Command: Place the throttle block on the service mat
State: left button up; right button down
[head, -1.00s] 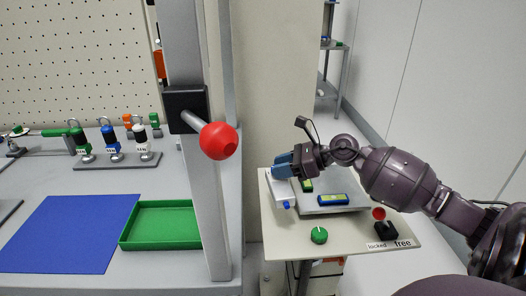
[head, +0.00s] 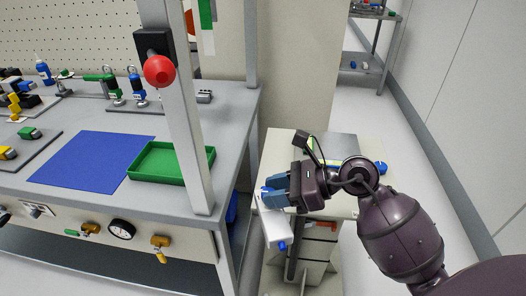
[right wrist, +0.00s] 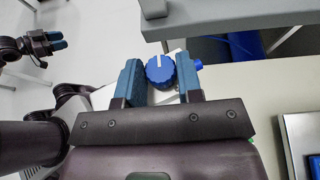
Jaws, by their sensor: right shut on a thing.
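The throttle block is a white block (head: 276,230) with a blue fitting at its near end; a blue knob (right wrist: 160,69) shows on it in the right wrist view. My right gripper (head: 268,191) is shut on the block, and its blue fingers stand either side of the knob in the right wrist view (right wrist: 160,85). The block is at the left edge of the small stand, in front of its top. The blue service mat (head: 92,162) lies flat and bare on the bench at left. My left gripper (right wrist: 59,41) shows small in the right wrist view; its opening is unclear.
A green tray (head: 170,178) sits right of the mat. A grey bench post (head: 179,120) with a red ball knob (head: 159,70) stands between the block and the mat. The small stand (head: 283,145) is at right. Several fittings stand at the bench's back.

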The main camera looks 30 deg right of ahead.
aim_at(94, 157)
jog(key=j, duration=1.05)
jog(key=i+j, duration=0.1)
jog(key=j, duration=0.25)
jog(key=i+j+z, duration=0.1)
jog(key=j, duration=0.25)
jog(key=i+j, duration=0.45)
jog(key=j, duration=0.2)
jog(key=i+z, duration=0.05)
